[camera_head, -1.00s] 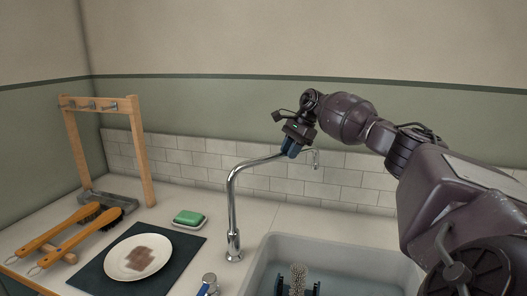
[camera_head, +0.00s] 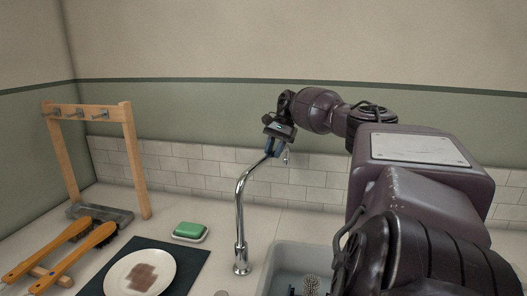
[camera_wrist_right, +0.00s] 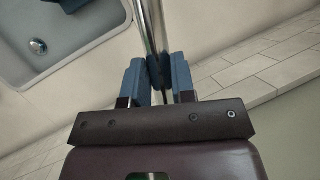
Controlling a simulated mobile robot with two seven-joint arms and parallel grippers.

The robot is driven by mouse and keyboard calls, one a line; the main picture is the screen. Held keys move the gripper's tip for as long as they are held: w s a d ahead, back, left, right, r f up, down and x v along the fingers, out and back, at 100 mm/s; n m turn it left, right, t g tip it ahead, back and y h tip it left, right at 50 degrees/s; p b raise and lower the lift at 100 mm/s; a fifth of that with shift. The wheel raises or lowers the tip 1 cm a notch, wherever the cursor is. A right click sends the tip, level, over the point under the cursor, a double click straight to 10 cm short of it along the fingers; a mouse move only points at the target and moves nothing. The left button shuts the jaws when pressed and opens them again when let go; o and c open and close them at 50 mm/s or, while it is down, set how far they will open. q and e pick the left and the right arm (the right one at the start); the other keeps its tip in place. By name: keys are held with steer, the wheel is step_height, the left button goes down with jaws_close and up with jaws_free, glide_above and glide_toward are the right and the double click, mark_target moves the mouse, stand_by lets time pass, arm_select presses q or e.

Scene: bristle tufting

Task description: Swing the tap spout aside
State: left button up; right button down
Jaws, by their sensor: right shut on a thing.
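The chrome tap spout (camera_head: 240,196) rises from its base on the counter left of the sink and bends up toward the back. My right gripper (camera_head: 276,148) is shut on the spout near its outer end, above the counter behind the sink. In the right wrist view the spout (camera_wrist_right: 149,25) runs between the two blue fingers (camera_wrist_right: 157,75) of my right gripper. The spout's tip shows just past the gripper in the head view. My left gripper is not in view.
The grey sink (camera_head: 283,262) is partly hidden by my right arm. A plate with a brown stain (camera_head: 118,278) lies on a dark mat (camera_head: 190,262). A green soap (camera_head: 189,229), wooden brushes (camera_head: 88,250) and a wooden rack (camera_head: 138,165) stand left. The tiled wall (camera_head: 315,180) is close behind.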

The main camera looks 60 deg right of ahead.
steer(key=shift+w, duration=0.15)
stand_by(0.3)
steer(key=c, duration=1)
jaws_free()
steer(key=shift+o, duration=0.2)
steer(key=shift+r, duration=0.1)
